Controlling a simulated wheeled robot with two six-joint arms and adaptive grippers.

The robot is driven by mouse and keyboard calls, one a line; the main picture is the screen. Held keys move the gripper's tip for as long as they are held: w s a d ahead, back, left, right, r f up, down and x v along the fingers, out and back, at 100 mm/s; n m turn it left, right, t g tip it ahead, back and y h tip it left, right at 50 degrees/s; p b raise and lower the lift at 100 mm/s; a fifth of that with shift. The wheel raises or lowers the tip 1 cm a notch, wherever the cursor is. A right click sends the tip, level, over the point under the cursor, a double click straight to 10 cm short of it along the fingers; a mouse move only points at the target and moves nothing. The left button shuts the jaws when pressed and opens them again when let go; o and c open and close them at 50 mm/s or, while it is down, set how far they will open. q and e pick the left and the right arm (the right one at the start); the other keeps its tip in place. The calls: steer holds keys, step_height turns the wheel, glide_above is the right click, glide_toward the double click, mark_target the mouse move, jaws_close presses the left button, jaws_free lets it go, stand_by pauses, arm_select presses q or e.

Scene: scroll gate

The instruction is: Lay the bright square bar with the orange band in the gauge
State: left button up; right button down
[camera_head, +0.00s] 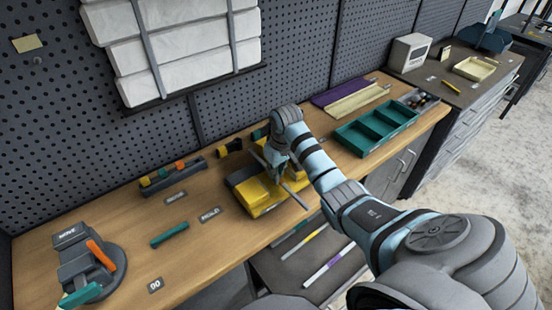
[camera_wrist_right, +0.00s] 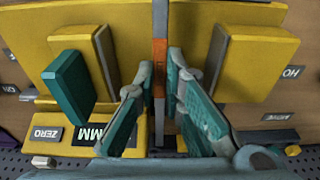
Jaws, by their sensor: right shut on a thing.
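The yellow gauge (camera_head: 262,204) sits on the wooden bench below my right gripper (camera_head: 274,158). In the right wrist view, my right gripper (camera_wrist_right: 160,78) is shut on the bright square bar (camera_wrist_right: 160,25) at its orange band (camera_wrist_right: 159,52). The bar runs up and down that picture, between the gauge's two raised yellow-brown blocks (camera_wrist_right: 102,58). In the head view the bar (camera_head: 294,197) slants over the gauge's front edge. I cannot tell whether it touches the gauge floor. A teal block (camera_wrist_right: 68,88) stands by the left gauge block. My left gripper is not in view.
A round-based fixture with an orange lever (camera_head: 100,252) stands at the bench's left. A teal bar (camera_head: 169,235) lies near it. A dark rack (camera_head: 172,180) and a green tray (camera_head: 362,142) flank the gauge. More banded bars (camera_head: 327,264) lie on a lower dark shelf.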

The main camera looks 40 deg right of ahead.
steer(key=shift+w+f, duration=0.2)
steer(key=shift+f, duration=0.3)
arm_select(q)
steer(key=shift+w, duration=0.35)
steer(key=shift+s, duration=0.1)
arm_select(e)
steer(key=shift+s, duration=0.15)
steer(key=shift+f, duration=0.3)
steer(key=c, duration=1.6)
jaws_free()
steer(key=shift+a, duration=0.1)
steer(key=r, duration=0.5)
steer(key=s+r, duration=0.1)
steer(key=r, duration=0.1)
steer(key=shift+r, duration=0.25)
steer(key=shift+s+f, duration=0.1)
